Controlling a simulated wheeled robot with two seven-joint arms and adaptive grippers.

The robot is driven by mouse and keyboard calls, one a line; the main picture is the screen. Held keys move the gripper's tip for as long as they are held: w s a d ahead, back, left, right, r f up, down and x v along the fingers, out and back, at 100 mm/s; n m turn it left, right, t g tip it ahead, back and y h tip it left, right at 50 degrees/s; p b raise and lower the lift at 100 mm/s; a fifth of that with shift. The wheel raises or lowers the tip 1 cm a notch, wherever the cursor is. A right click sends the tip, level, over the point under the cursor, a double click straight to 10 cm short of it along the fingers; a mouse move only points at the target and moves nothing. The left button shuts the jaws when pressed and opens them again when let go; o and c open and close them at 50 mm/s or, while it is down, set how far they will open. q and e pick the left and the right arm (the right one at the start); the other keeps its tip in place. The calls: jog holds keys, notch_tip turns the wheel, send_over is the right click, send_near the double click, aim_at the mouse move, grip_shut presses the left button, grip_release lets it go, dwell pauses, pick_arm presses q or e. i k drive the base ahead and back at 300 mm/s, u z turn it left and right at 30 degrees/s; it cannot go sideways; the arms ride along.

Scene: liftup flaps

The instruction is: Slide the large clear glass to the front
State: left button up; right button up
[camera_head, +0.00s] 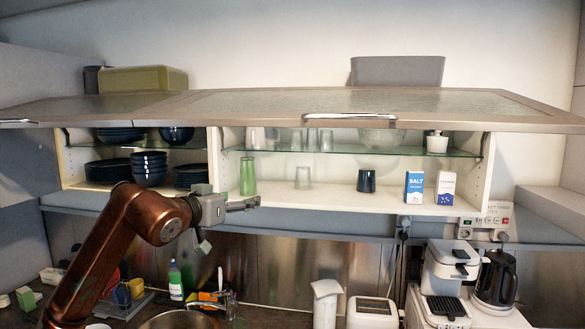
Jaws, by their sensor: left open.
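Clear glasses stand inside the open wall cabinet. One clear glass (303,178) stands alone on the cabinet floor, left of the middle. Taller clear glasses (325,140) stand on the glass shelf above it, partly hidden by the raised flap's lower edge. I cannot tell for sure which one is the large glass. My left gripper (232,218) is open and empty. It is just in front of and below the cabinet's front edge, below the green glass and left of the clear glass on the cabinet floor. My right gripper is not in view.
The raised flap (400,103) hangs above. Blue bowls (149,168) fill the left compartment. A coffee machine (447,275) stands on the counter.

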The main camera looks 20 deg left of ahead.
aim_at(302, 174)
jog(key=i, duration=1.4)
jog(key=z, duration=0.05)
